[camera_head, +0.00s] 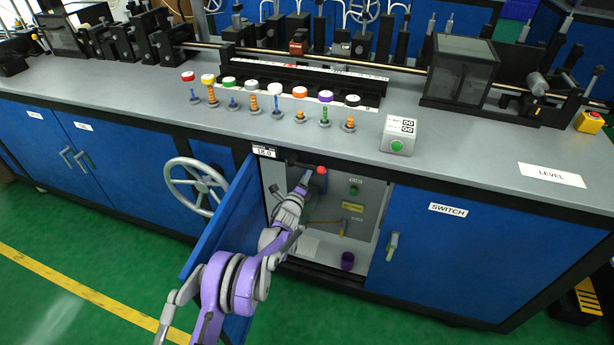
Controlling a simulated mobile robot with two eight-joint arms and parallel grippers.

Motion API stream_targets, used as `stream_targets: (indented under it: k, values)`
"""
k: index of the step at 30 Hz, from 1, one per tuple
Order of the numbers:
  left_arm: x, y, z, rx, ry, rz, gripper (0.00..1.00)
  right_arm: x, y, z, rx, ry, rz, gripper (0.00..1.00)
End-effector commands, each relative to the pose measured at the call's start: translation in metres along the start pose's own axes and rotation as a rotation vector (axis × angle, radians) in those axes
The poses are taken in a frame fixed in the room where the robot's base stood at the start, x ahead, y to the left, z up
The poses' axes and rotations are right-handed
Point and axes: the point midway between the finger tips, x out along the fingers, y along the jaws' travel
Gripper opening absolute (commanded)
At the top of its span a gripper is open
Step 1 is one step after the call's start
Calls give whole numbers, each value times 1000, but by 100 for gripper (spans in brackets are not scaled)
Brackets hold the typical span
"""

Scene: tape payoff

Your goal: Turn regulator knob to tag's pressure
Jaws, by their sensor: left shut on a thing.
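A white tag (265,152) with black digits, which look like 18.0, is on the bench's front edge above the open cabinet. Inside the cabinet is a grey panel (357,205). A round red knob (322,170) shows near the panel's top. My left gripper (308,177) reaches into the cabinet from the lower left and is shut at the red knob. The fingers are small and partly hide what they hold. No gauge reading can be made out. My right gripper is not in view.
The blue cabinet door (222,240) stands open left of my arm. A handwheel (197,186) is further left. A green-button box (398,136) stands on the bench above.

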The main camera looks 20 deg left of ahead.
Motion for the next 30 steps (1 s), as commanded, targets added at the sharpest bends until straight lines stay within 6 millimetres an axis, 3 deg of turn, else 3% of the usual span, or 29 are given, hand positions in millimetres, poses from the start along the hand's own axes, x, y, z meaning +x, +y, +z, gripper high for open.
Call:
stream_targets:
  k: [7,8,12,23,30]
  values:
    - [0,0,1,1,-1,-1,0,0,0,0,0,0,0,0]
    - [0,0,1,1,-1,-1,57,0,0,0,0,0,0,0]
    - [0,0,1,1,-1,0,83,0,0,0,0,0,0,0]
    - [-3,0,0,2,0,0,84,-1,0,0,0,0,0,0]
    - [-40,-2,2,2,-1,0,84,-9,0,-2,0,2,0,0]
